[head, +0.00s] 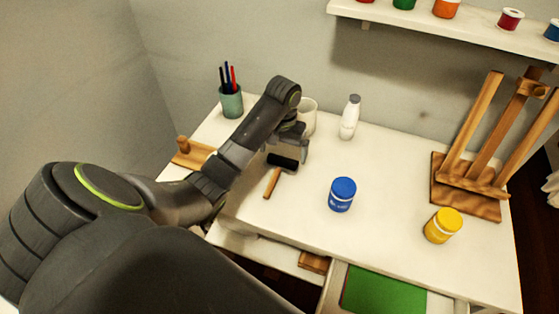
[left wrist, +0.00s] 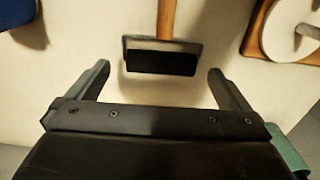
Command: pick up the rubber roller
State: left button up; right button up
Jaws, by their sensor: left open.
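The rubber roller lies on the white table, with a black head (head: 283,162) and a wooden handle (head: 271,184) that points toward the front edge. In the left wrist view its black head (left wrist: 161,60) sits between and just beyond my fingertips, with the handle (left wrist: 167,19) running up out of the picture. My left gripper (head: 298,147) is open above the table, close to the roller head. In the left wrist view the open left gripper (left wrist: 158,78) has nothing between its fingers. My right gripper is not in view.
A white mug (head: 308,114) and a white bottle (head: 349,117) stand behind the roller. A blue jar (head: 342,194) is to its right, a yellow jar (head: 442,225) farther right. A green pen cup (head: 231,102) stands at the back left; a wooden easel (head: 468,185) is at the right.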

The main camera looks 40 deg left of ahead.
aim_at(281, 163)
pick_arm(q)
jog(key=shift+f+b, duration=0.35)
jog(key=shift+f, duration=0.15)
jog(key=shift+s+a+f+b, duration=0.1)
jog(key=shift+f+b, duration=0.1)
jog(key=shift+f, duration=0.8)
jog(key=shift+s+f+b, duration=0.1)
jog(key=shift+f+b, duration=0.05)
jog(key=shift+f, duration=0.8)
jog(key=c, duration=0.9)
jog(key=shift+r, duration=0.2)
jog(key=shift+c, duration=0.2)
jog(key=shift+r, duration=0.25)
notch_tip(281, 163, up, 8)
jog(key=p, duration=0.6)
jog(key=shift+r, duration=0.1)
jog(key=shift+r+p, duration=0.5)
